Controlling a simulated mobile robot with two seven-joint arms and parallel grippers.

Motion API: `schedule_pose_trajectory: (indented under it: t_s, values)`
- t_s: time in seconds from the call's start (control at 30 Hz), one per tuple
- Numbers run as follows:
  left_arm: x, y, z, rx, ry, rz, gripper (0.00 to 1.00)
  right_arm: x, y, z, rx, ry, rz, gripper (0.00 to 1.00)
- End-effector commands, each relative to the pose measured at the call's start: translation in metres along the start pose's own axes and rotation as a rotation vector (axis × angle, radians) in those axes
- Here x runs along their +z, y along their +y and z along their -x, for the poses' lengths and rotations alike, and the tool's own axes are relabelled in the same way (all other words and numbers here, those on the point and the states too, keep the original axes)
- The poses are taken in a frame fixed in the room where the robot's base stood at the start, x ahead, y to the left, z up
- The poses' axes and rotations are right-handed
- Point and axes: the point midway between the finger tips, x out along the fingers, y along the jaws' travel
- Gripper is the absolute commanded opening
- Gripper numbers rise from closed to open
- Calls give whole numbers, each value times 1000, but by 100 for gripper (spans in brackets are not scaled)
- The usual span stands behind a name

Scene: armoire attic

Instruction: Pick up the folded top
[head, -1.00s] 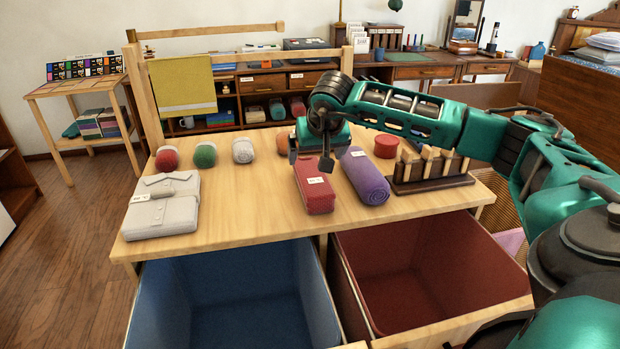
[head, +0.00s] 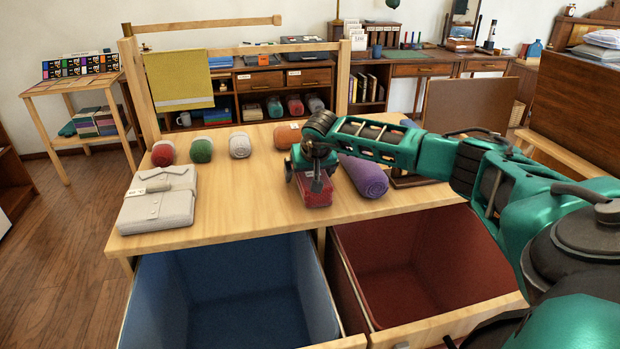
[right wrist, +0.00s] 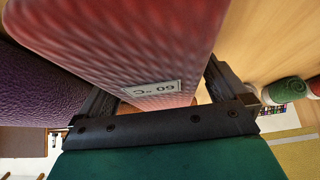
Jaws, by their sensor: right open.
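A red knitted folded piece (head: 316,194) lies on the wooden table, mostly hidden under my right gripper (head: 312,184). A pale grey folded shirt (head: 158,200) with a collar and a band lies flat at the table's left end, well away from the gripper. My left gripper is not in view.
A purple roll (head: 363,176) lies close on the right of the red piece. Several yarn-like rolls, including a green one (head: 201,150), line the table's back. A blue bin (head: 235,290) and a dark red bin (head: 405,265) stand open at the front. The table's middle left is clear.

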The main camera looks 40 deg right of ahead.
Motion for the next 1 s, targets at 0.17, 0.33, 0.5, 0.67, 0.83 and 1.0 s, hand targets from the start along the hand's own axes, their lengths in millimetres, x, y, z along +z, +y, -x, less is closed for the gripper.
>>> schedule_pose_trajectory:
  t_s: [0.17,0.33,0.5,0.67,0.83,1.0]
  values:
    - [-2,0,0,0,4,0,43,0,0,0,0,0,1,100]
    - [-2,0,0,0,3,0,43,0,0,0,0,0,0,86]
    - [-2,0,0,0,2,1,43,0,0,0,0,0,0,69]
    - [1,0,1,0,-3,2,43,0,0,0,0,0,0,54]
    - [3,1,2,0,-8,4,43,-1,0,1,0,1,0,46]
    - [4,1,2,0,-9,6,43,-1,0,1,0,2,0,46]
